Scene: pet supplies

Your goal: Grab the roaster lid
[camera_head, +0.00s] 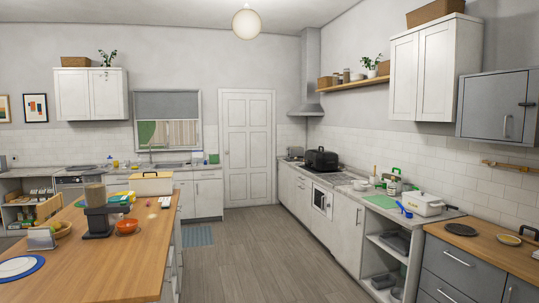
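A black, lidded pot that looks like a roaster (320,160) stands on the right counter near the stove, in the far middle of the head view. Its dark top looks like a lid, but it is too small to tell where lid and body meet. A white lidded vessel (422,205) stands nearer on the same counter, to the right. I cannot tell for sure which of the two is the roaster. My gripper is not in view.
The floor (250,250) between island and right counter is clear. A range hood (310,100) hangs above the black pot.

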